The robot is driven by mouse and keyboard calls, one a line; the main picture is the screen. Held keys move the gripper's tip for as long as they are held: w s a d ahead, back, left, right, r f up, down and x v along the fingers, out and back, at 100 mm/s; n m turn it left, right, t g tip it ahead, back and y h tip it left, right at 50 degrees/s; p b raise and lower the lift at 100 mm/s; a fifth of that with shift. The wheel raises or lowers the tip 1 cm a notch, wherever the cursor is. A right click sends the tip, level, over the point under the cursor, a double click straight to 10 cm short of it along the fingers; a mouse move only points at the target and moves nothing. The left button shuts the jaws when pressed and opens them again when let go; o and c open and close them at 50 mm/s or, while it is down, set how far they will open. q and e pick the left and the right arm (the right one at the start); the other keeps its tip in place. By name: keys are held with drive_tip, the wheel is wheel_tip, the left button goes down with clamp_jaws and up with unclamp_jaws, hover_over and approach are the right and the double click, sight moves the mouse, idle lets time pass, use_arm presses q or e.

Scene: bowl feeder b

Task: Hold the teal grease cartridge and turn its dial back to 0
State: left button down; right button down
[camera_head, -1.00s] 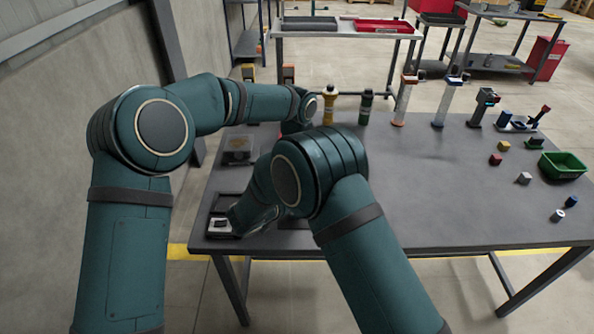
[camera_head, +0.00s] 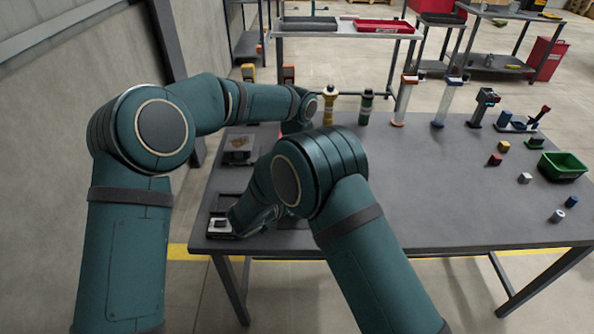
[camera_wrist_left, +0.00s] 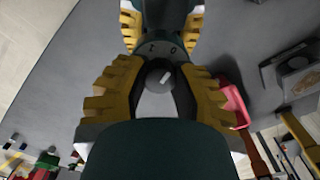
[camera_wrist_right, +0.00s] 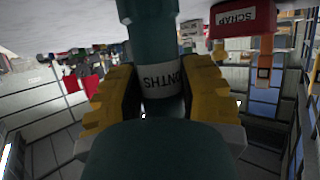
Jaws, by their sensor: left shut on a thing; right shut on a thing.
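The teal grease cartridge (camera_wrist_right: 162,52) shows in the right wrist view, with a white label partly covered. My right gripper (camera_wrist_right: 160,82) is shut on its body, one yellow finger on each side. In the left wrist view the cartridge's end (camera_wrist_left: 166,14) points at the camera, with the right gripper's yellow fingers beyond it. My left gripper (camera_wrist_left: 162,84) is shut on the dial. In the head view my arms hide both grippers and the cartridge.
A red SCRAP bin (camera_wrist_right: 243,20) shows in the right wrist view. On the table are a tray (camera_head: 239,160), a yellow bottle (camera_head: 329,107), a green bottle (camera_head: 366,108) and a green bin (camera_head: 562,167). The table's middle right (camera_head: 430,190) is clear.

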use_arm(q)
drive_tip(key=c, duration=0.7)
unclamp_jaws()
wheel_tip(320, 180, up, 12)
use_arm(e)
drive_tip(key=c, duration=0.5)
unclamp_jaws()
drive_tip(key=shift+c, duration=0.2)
